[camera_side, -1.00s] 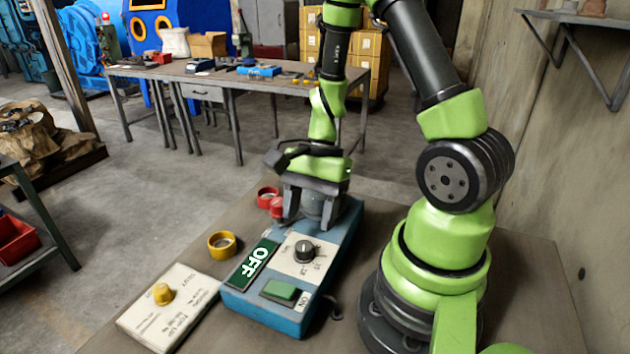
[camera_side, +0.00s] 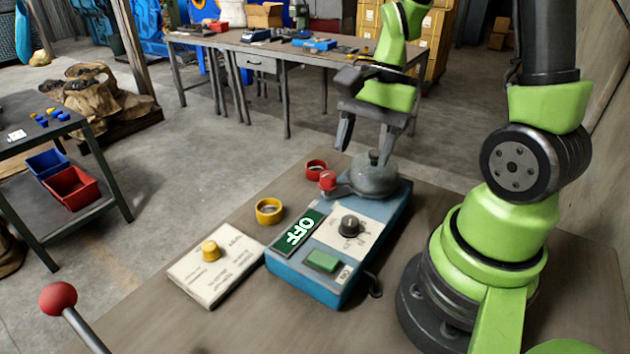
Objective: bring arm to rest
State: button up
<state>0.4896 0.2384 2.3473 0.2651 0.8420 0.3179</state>
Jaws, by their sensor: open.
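My gripper (camera_side: 376,142) is open and empty, with its fingers pointing down. It hangs above a grey round domed part (camera_side: 375,176) at the far end of a blue control box (camera_side: 310,279). The fingers look clear of that part, though one overlaps it in the picture. The box carries a green sign reading OFF (camera_side: 299,232), a black knob (camera_side: 350,225) and a green switch (camera_side: 322,261) beside an ON label.
A red knob (camera_side: 327,180), red ring (camera_side: 316,167) and yellow ring (camera_side: 268,210) stand by the box. A white panel with a yellow knob (camera_side: 210,251) lies left. A red ball-topped lever (camera_side: 58,298) is at lower left. A workbench (camera_side: 270,51) stands behind.

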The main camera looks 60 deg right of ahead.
jog(key=s+a+r+n+t+h, duration=0.1)
jog(key=s+a+r+n+t, duration=0.1)
jog(key=r+n, duration=0.4)
jog(key=s+a+r+n+t, duration=0.3)
jog(key=a+r+n+t, duration=0.1)
jog(key=a+r+n, duration=0.1)
notch_tip(320, 180, up, 2)
jog(key=shift+s+a+r+n+t+h, duration=0.15)
jog(key=shift+n+t+h, duration=0.2)
jog(key=shift+n, duration=0.25)
